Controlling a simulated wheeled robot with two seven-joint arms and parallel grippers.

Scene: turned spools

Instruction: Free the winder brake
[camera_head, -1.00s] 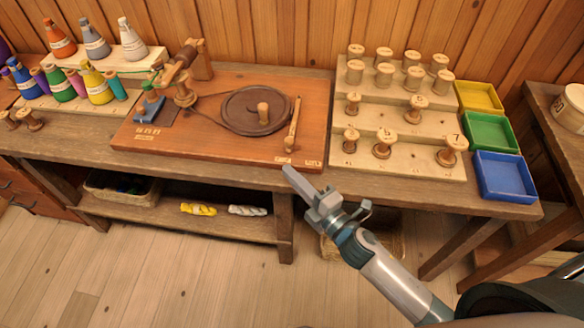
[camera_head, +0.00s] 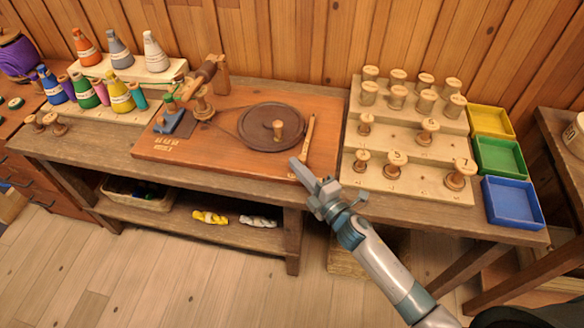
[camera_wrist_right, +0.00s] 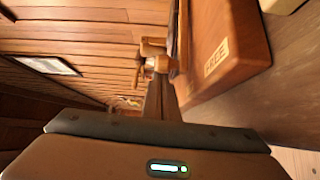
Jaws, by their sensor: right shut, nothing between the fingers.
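The winder is a red-brown board (camera_head: 225,140) on the bench, with a dark round wheel (camera_head: 270,127) and a peg on it. The brake lever (camera_head: 308,138), a slim wooden bar, stands at the board's right end, beside the wheel. My right gripper (camera_head: 303,169) is shut and empty at the board's front right edge, over the lever's near end in the picture. I cannot tell whether it touches. In the right wrist view the board (camera_wrist_right: 240,25) shows close by, with a "FREE" label (camera_wrist_right: 216,57) on its edge. My left gripper is not in view.
A stepped rack (camera_head: 400,185) with several wooden spools stands right of the board. Yellow (camera_head: 491,122), green (camera_head: 499,155) and blue trays (camera_head: 513,201) lie beyond it. Colored thread cones (camera_head: 118,92) stand at the left. A shelf (camera_head: 180,222) lies below.

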